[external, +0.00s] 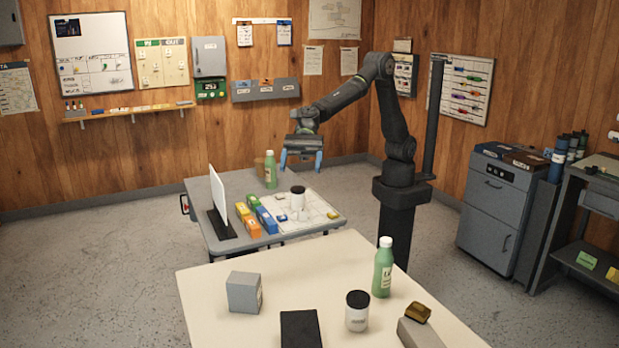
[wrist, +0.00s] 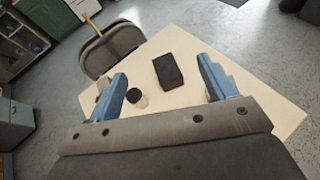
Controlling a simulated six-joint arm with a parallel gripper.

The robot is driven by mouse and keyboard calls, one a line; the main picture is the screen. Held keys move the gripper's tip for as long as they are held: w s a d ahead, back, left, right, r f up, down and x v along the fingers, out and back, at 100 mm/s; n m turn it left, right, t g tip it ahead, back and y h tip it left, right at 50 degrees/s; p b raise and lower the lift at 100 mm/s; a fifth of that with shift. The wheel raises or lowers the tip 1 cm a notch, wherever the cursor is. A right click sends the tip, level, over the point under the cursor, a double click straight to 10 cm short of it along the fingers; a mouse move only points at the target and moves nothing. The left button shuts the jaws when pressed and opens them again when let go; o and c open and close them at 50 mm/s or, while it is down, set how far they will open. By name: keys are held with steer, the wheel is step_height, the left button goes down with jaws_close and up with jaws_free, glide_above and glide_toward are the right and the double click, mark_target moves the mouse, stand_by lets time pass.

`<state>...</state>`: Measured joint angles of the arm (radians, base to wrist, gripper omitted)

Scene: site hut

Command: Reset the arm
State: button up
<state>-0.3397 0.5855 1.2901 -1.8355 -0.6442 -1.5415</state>
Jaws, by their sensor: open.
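My arm reaches left from its dark column over the grey far table (external: 205,205). My gripper (external: 302,165) hangs above that table with its blue fingers apart and nothing seen between them. In the wrist view my gripper (wrist: 162,78) also shows its two blue fingers spread wide. Between and beyond them is the cream table (wrist: 190,40), with a black block (wrist: 168,70) and a dark-lidded jar (wrist: 136,97) on it. The fingers hide parts of that table.
On the far table are a green bottle (external: 270,170), a white jar (external: 298,198), coloured boxes (external: 253,214) and a white panel (external: 220,205). The near cream table (external: 205,290) carries a grey cube (external: 244,292) and a second green bottle (external: 383,270). A grey cabinet (external: 492,215) stands right.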

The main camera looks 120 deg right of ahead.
steer(key=w+d+m+t+h, duration=0.1)
steer(key=d+m+t+h, duration=0.1)
steer(key=d, duration=0.5)
steer(key=shift+d+m+t+h, duration=0.3)
steer(key=shift+m+t, duration=0.2)
steer(key=shift+m, duration=0.3)
steer(key=shift+w+r, duration=0.1)
steer(key=s+a+f+n+g+y, duration=0.2)
steer(key=a+n+g, duration=0.2)
steer(key=a, duration=0.4)
steer(key=s+a+f+n+g+y, duration=0.2)
steer(key=a+n+g, duration=0.3)
steer(key=a, duration=0.3)
steer(key=shift+s+a+f+y, duration=0.3)
steer(key=shift+s+f, duration=0.2)
steer(key=shift+s, duration=0.2)
steer(key=shift+r, duration=0.15)
